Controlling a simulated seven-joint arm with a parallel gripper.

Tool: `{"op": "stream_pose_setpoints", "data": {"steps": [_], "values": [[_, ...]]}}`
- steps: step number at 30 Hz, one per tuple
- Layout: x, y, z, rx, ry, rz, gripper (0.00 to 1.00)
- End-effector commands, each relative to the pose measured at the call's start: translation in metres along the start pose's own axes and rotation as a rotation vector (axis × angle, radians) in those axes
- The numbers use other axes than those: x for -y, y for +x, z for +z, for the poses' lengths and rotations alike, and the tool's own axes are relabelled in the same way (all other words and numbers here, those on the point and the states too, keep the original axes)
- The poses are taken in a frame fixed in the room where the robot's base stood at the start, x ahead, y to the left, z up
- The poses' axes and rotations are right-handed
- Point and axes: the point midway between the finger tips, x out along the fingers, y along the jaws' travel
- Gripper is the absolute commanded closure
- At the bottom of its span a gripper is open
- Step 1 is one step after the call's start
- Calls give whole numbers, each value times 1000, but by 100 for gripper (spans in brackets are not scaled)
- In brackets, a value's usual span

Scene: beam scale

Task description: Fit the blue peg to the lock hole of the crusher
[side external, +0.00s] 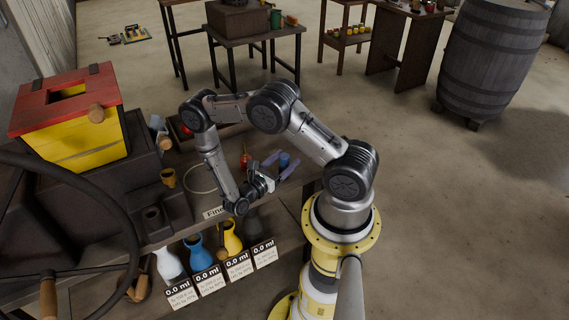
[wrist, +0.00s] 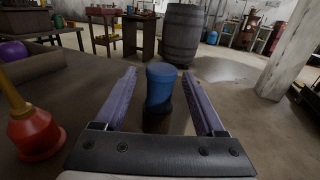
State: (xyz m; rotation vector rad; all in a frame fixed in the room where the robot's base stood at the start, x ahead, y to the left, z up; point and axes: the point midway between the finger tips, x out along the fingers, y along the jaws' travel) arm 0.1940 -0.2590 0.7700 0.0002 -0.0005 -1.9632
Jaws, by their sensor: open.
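The blue peg (wrist: 161,88) stands upright on the bench between the two purple fingers of my gripper (wrist: 159,73) in the wrist view. A gap shows on each side, so the fingers are open around it and not gripping it. In the side view the blue peg (side external: 285,159) shows small between the fingers of my gripper (side external: 281,163), low over the bench. A yellow box with a red top (side external: 75,120) stands at the left beside a large dark wheel (side external: 110,200); I cannot tell which part is the crusher, and no lock hole is clearly identifiable.
A red bottle-like piece with a yellow neck (wrist: 35,130) stands close left of my gripper. Colored vases (side external: 200,255) stand on the lower shelf.

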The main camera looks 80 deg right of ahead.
Motion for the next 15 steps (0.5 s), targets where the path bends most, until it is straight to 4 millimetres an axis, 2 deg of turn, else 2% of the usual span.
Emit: {"op": "stream_pose_setpoints", "data": {"steps": [3,4,15], "values": [[0,0,0,0,0,0,28],[0,0,0,0,-1,0,32],[0,-1,0,0,0,0,98]]}}
